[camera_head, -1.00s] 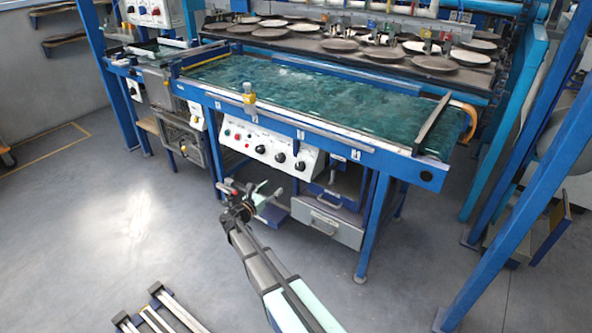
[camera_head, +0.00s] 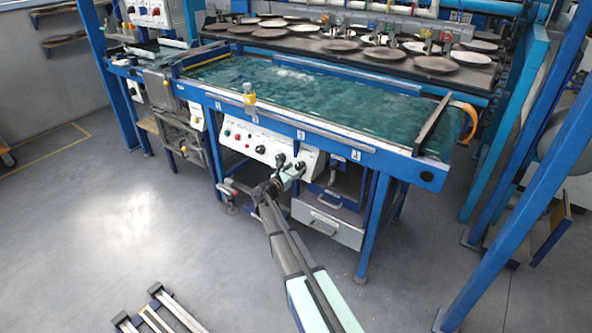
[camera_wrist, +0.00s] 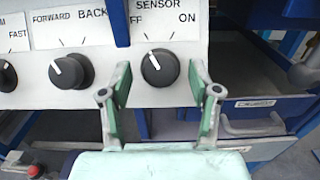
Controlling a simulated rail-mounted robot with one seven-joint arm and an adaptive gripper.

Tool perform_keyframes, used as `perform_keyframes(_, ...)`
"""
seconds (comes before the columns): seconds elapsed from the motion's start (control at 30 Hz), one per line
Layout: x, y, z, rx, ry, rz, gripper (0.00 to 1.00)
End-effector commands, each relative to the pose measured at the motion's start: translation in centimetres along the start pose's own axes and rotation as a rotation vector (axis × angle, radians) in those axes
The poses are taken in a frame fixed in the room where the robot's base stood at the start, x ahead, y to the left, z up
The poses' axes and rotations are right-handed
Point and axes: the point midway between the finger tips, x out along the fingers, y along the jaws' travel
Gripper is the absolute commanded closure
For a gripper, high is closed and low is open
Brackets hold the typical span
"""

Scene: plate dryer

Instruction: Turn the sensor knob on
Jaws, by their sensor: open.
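The sensor knob (camera_wrist: 160,67) is a round black knob with a white mark, on a white control panel (camera_wrist: 90,98) in the wrist view. Its mark points up and slightly left, toward the partly covered OFF label; ON is printed at upper right. My gripper (camera_wrist: 160,78) is open, with one green-padded finger left of the knob and one right of it. The fingers appear to straddle the knob; I cannot tell how much depth gap is left. In the head view my gripper (camera_head: 288,166) is at the panel's right end and partly covers the knob there.
A forward/back knob (camera_wrist: 71,71) sits just left of the sensor knob, with a speed knob (camera_wrist: 7,76) further left. A grey drawer (camera_head: 327,225) is below right of the panel. The green conveyor belt (camera_head: 320,98) runs above the panel. Open floor lies in front.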

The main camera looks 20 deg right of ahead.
Motion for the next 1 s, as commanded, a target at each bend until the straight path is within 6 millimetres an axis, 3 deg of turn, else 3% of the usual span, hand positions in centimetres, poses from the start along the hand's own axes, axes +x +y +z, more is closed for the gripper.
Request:
perform_keyframes(0.37,0.51,0.00,0.02,0.000,0.000,0.001,0.38)
perform_keyframes(0.53,0.50,0.00,0.01,0.000,0.000,0.000,0.95)
perform_keyframes(1.0,0.57,0.16,-0.06,0.048,-0.001,-0.027,0.96)
